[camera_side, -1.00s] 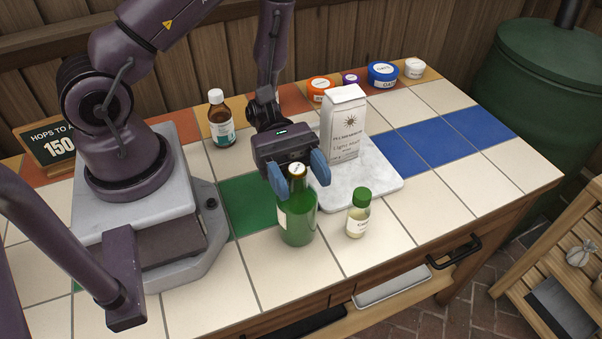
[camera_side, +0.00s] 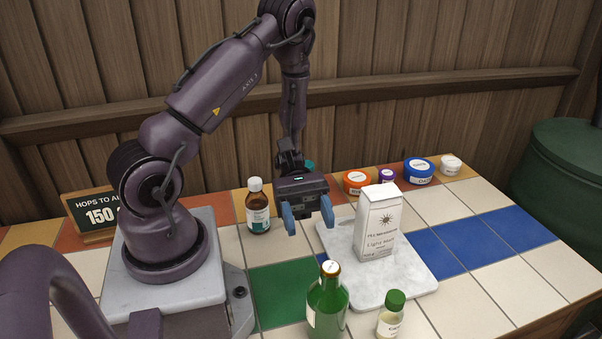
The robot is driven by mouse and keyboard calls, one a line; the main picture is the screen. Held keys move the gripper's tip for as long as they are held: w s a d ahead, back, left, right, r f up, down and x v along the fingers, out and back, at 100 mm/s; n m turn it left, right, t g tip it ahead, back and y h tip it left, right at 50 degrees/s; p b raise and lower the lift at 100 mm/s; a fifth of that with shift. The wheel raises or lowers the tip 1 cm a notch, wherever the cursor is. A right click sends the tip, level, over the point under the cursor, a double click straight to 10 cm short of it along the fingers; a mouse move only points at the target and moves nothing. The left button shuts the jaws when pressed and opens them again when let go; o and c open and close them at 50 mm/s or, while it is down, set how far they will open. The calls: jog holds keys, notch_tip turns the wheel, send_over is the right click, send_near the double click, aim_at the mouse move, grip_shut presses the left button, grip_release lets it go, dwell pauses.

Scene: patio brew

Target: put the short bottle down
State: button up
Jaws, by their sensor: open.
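A stubby green glass bottle (camera_side: 328,305) with a gold-rimmed cap stands upright on the tiles, beside the green tile patch; its base is cut off by the lower picture edge. A small clear bottle with a green cap (camera_side: 391,316) stands to its right. A brown bottle with a white cap (camera_side: 257,210) stands further back, to the left. I cannot tell from the name alone which is the short bottle. My gripper (camera_side: 308,222) is open and empty, its blue fingers pointing down. It is above and behind the green bottle, clear of it.
A white bag of malt (camera_side: 379,225) stands on a marble board (camera_side: 413,279) right of my gripper. Several small tubs, including a blue one (camera_side: 419,171), line the back edge. A price sign (camera_side: 90,215) stands at left. The green tiles (camera_side: 277,295) are bare.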

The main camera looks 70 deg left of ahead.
jog(key=s+r+m+t+y, duration=0.3)
jog(key=r+m+t+y, duration=0.3)
jog(key=r+m+y, duration=1)
notch_tip(320, 180, up, 3)
jog(key=shift+s+d+r+m+t+y, duration=0.15)
jog(key=shift+d+m+t+y, duration=0.2)
jog(key=shift+y, duration=0.35)
